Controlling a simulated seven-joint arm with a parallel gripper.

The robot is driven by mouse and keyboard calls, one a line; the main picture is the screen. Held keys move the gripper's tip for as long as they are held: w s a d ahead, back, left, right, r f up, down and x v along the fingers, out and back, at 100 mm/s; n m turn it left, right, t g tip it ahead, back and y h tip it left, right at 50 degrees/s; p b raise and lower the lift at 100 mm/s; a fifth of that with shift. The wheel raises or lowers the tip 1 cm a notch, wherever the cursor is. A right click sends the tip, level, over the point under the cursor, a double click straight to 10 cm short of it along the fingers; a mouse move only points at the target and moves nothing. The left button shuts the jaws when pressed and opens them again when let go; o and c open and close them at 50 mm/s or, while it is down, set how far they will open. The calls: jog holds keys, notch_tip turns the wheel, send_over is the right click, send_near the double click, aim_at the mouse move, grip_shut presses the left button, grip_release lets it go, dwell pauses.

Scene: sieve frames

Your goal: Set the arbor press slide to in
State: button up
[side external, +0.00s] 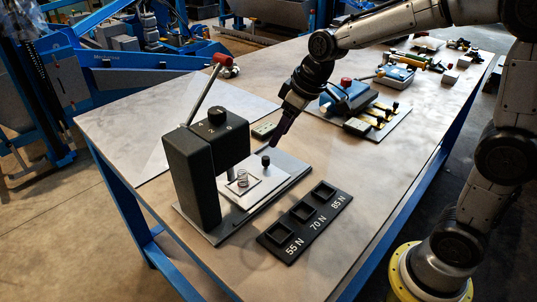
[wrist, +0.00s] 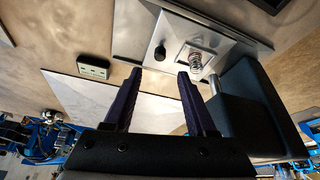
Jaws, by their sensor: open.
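The arbor press (side external: 190,180) is a black frame on a grey base plate, with a red-tipped lever and a numbered dial on top. Its slide (side external: 237,193) is a light plate carrying a coil spring (side external: 242,178) and a black knob (side external: 266,162). In the wrist view, the spring (wrist: 196,62) stands just beside the ram (wrist: 214,85), not clearly beneath it. The knob (wrist: 160,52) appears just beyond and between my fingertips. My gripper (side external: 274,142) is open and empty, tilted above the knob end of the slide. I see no contact with the knob.
A black tray (side external: 285,241) with three square pockets marked 55 N, 70 N and 85 N lies right of the press. A small socketed block (side external: 263,130) lies behind it. A blue fixture (side external: 347,98) stands farther back. The front right tabletop is clear.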

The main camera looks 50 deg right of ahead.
aim_at(266, 158)
jog(key=x, duration=0.9)
jog(key=shift+w+r, duration=0.1)
jog(key=shift+c, duration=0.2)
grip_shut()
jog(key=shift+a, duration=0.1)
dwell(0.9)
